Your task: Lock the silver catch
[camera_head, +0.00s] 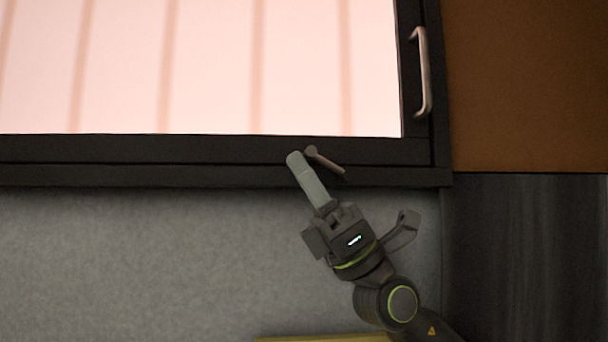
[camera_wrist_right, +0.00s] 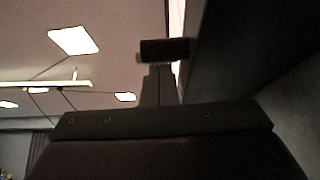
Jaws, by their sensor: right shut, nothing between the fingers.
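The silver catch (camera_head: 326,161) is a small, slim lever on the lower bar of the black window frame (camera_head: 200,150), seen in the head view. It slants down to the right from its upper left end. My right gripper (camera_head: 296,158) is shut and empty, its fingertips just left of the catch's upper end. I cannot tell if they touch it. In the right wrist view my fingers (camera_wrist_right: 158,85) point up beside the dark frame. A short dark bar lies across their tips; I cannot tell what it is. My left gripper is out of view.
A long metal handle (camera_head: 424,72) stands upright on the frame's right side. A grey wall (camera_head: 130,260) lies below the frame, with a brown panel (camera_head: 525,80) and a dark wood panel (camera_head: 530,260) at right. A yellow edge shows at the bottom.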

